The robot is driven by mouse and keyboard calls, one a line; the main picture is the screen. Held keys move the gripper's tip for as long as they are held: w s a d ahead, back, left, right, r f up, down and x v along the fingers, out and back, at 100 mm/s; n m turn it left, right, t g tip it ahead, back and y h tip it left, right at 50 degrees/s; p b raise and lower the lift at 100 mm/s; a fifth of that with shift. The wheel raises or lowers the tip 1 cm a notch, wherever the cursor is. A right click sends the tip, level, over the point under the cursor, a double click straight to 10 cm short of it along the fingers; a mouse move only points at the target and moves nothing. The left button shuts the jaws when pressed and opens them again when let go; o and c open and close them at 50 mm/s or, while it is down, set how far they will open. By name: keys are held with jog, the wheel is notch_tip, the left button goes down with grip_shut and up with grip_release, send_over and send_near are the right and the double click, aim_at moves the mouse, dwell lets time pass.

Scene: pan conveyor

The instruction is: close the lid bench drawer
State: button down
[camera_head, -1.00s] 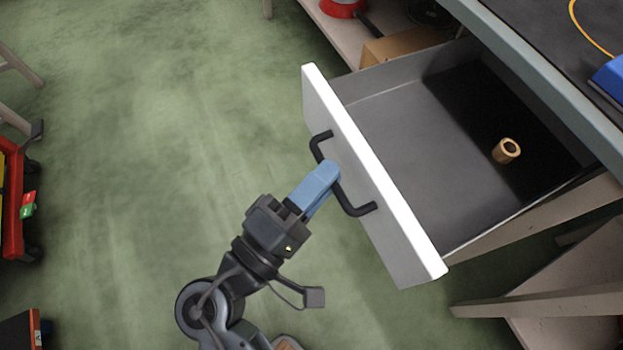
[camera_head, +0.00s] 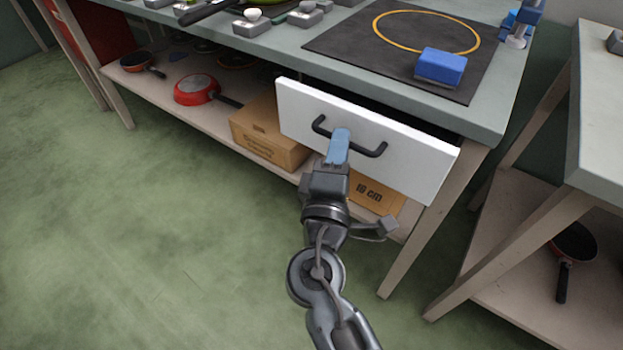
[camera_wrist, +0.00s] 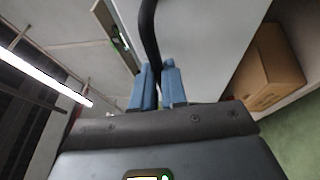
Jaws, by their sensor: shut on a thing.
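The drawer (camera_head: 410,160) has a white front panel and sits under the bench top. A narrow dark gap shows behind its top edge, so it stands slightly open; its inside is hidden. Its black bar handle (camera_head: 372,152) runs across the front. My gripper (camera_head: 340,135) has blue fingers and is shut on the handle near its middle. In the wrist view the black handle (camera_wrist: 149,28) runs down to the blue fingertips (camera_wrist: 158,68).
The bench top (camera_head: 320,65) carries a black mat (camera_head: 345,42) with a yellow ring and a blue block (camera_head: 441,66). Cardboard boxes (camera_head: 268,130) and a red pan (camera_head: 195,92) are on the shelf below. Another table (camera_head: 600,120) stands at right. Green floor is free at left.

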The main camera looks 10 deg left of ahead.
aim_at(355, 133)
jog(key=shift+w+d+b, duration=0.15)
jog(key=shift+w+d, duration=0.2)
jog(key=shift+w, duration=0.45)
jog(key=shift+w+d+b, duration=0.15)
jog(key=shift+w+d, duration=0.15)
jog(key=shift+w, duration=0.55)
jog(key=shift+w+d+b, duration=0.15)
jog(key=shift+w+d, duration=0.2)
jog(key=shift+w, duration=0.45)
jog(key=c, duration=1.2)
grip_release()
jog(key=shift+o, duration=0.2)
jog(key=s+f, duration=0.1)
jog(key=s, duration=0.6)
jog(key=shift+s+f, duration=0.2)
jog(key=shift+s, duration=0.15)
